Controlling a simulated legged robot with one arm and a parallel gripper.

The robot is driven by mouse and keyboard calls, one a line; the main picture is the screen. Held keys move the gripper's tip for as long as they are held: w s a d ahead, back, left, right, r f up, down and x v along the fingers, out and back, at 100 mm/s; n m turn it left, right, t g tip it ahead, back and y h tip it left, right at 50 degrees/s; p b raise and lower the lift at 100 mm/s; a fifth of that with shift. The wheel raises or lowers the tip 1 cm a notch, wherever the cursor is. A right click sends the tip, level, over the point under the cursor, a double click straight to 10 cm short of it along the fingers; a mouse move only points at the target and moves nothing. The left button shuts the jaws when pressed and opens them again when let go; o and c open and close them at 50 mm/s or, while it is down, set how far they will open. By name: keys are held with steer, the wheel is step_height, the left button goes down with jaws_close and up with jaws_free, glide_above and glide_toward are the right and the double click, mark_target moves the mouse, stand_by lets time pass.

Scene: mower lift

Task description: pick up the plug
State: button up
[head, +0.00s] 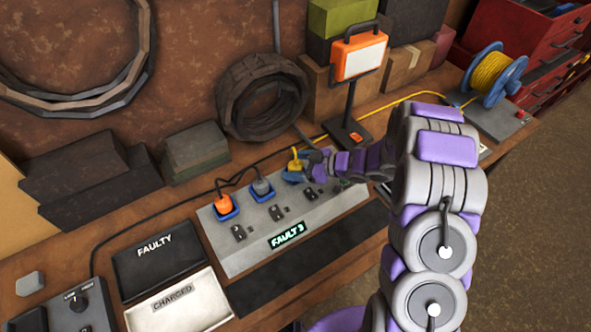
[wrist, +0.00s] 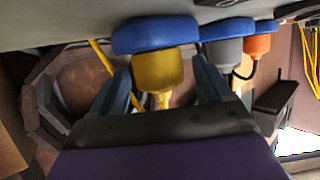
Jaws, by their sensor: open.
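A yellow plug (head: 295,165) sits in a blue socket on the grey panel (head: 235,258). To its left, a grey plug (head: 262,186) and an orange plug (head: 223,203) sit in blue sockets. My gripper (head: 304,167) is at the yellow plug and partly hides it. In the wrist view, my open gripper (wrist: 161,68) has one finger on each side of the yellow plug (wrist: 158,70), with gaps showing. The grey plug (wrist: 225,50) and the orange plug (wrist: 257,47) lie beyond the right finger. The panel display (head: 288,235) reads "FAULT 3".
A black FAULTY tray (head: 150,268) and a white CHARGED tray (head: 205,312) lie left of the panel. An orange work lamp (head: 358,58) stands behind it. A yellow cord runs to a blue spool (head: 495,72). Black cords run along the bench behind the panel.

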steer(key=shift+c, duration=0.4)
steer(key=c, duration=1)
steer(key=shift+r, duration=0.1)
